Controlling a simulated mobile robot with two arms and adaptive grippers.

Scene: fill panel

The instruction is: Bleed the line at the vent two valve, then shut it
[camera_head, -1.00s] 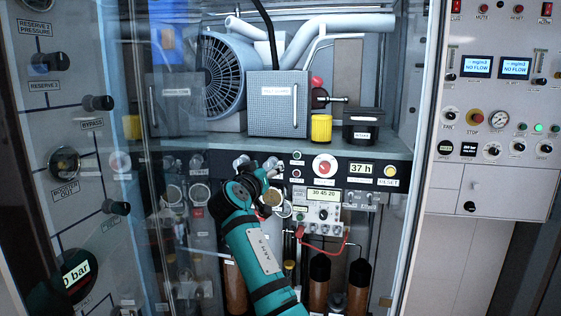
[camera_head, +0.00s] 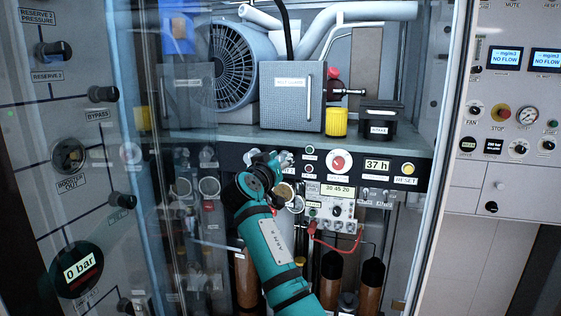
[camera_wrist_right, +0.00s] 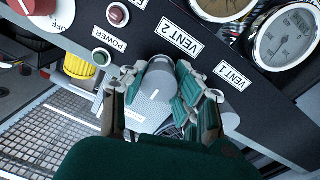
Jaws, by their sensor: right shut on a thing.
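The vent two valve is a grey round knob (camera_wrist_right: 155,86) below the VENT 2 label (camera_wrist_right: 179,40) in the right wrist view, with a white mark on its face. My right gripper (camera_wrist_right: 156,92) has its fingers on both sides of this knob and is shut on it. In the head view my right gripper (camera_head: 279,166) is at the black panel strip, and it and the arm hide most of the knob. My left gripper is not in view.
A second grey knob (camera_wrist_right: 229,119) sits close beside my fingers, by the VENT 1 label (camera_wrist_right: 232,76). Round gauges (camera_wrist_right: 284,37) are near it. A red knob (camera_head: 339,162) is to the right. A glass door edge (camera_head: 448,150) stands at right.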

